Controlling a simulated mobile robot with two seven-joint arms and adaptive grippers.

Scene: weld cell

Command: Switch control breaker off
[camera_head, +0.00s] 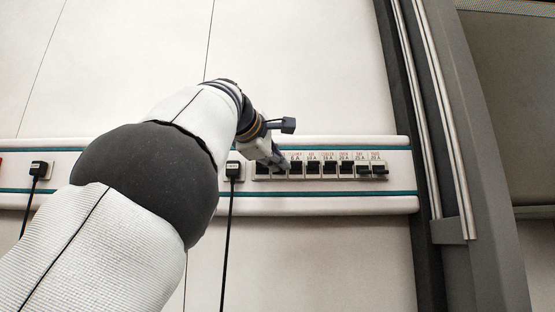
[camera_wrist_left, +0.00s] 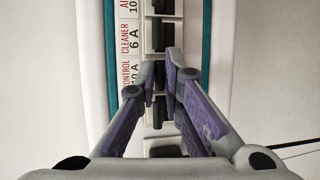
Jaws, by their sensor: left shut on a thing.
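The breaker row (camera_head: 330,169) is set in a white wall trunking. My left gripper (camera_head: 279,163) reaches in from the left to the left part of this row and covers part of it. In the left wrist view a red-lettered label reads CONTROL (camera_wrist_left: 126,74). The dark control breaker (camera_wrist_left: 159,76) lies beside that label, between the fingertips of my left gripper (camera_wrist_left: 160,68). The fingers are shut on its toggle, with a narrow gap between them. The exact toggle position is mostly hidden by the fingers. My right gripper is not in view.
A cleaner breaker (camera_wrist_left: 158,36) sits beside the control one. Black plugs with hanging cords (camera_head: 233,170) and (camera_head: 39,169) stick out of the white trunking (camera_head: 405,204). A dark grey frame with metal rails (camera_head: 440,120) stands to the right. The wall above is clear.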

